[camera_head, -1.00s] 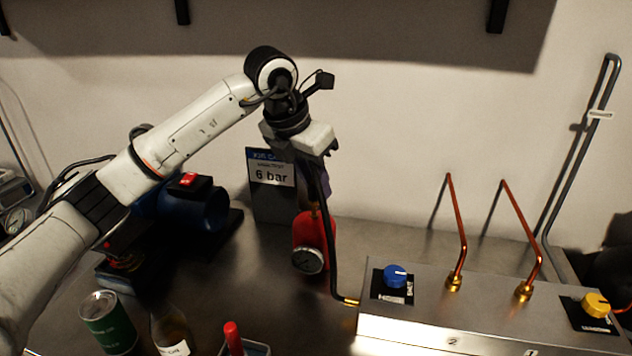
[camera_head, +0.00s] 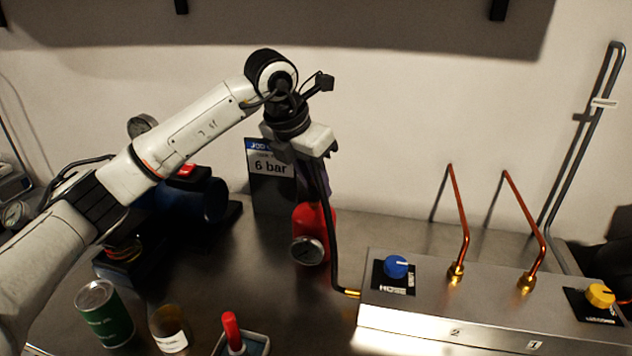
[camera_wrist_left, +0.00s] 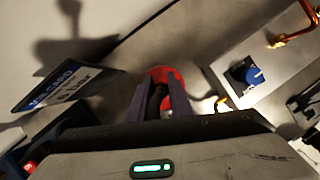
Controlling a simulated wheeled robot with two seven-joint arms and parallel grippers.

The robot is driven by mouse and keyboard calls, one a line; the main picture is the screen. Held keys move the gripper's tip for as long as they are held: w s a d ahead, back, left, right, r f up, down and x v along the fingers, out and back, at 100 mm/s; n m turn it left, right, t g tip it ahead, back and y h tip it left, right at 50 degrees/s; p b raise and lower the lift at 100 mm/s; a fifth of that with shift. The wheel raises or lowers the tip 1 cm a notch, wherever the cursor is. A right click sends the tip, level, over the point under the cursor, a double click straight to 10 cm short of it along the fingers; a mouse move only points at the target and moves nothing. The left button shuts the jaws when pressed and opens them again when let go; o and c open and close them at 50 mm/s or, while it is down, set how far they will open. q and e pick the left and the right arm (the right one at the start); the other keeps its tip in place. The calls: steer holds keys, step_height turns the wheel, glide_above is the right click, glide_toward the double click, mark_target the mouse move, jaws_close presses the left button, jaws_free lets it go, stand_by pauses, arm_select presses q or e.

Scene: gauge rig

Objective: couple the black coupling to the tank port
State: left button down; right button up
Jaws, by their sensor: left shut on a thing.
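The red tank (camera_head: 318,222) stands on the bench with a round gauge (camera_head: 308,250) on its front. It also shows in the left wrist view (camera_wrist_left: 164,75), beyond the fingers. My left gripper (camera_head: 318,188) points down just above the tank top. In the wrist view its fingers (camera_wrist_left: 165,98) are shut on a dark piece, the black coupling (camera_wrist_left: 156,97). A black hose (camera_head: 330,240) runs from the gripper down to a brass fitting on the steel manifold (camera_head: 410,325). The tank port is hidden, so I cannot tell whether the coupling touches it. My right gripper is out of view.
A "6 bar" sign (camera_head: 271,185) stands behind the tank. The manifold carries a blue knob (camera_head: 396,266), a yellow knob (camera_head: 600,295) and two copper pipes. A green can (camera_head: 105,315), a bottle (camera_head: 170,330) and a red-handled item (camera_head: 232,332) stand in front.

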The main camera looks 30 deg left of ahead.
arm_select(q)
steer(key=shift+f, duration=0.2)
stand_by(0.4)
steer(key=c, duration=1.8)
jaws_free()
steer(key=shift+o, duration=0.3)
steer(key=o, duration=0.5)
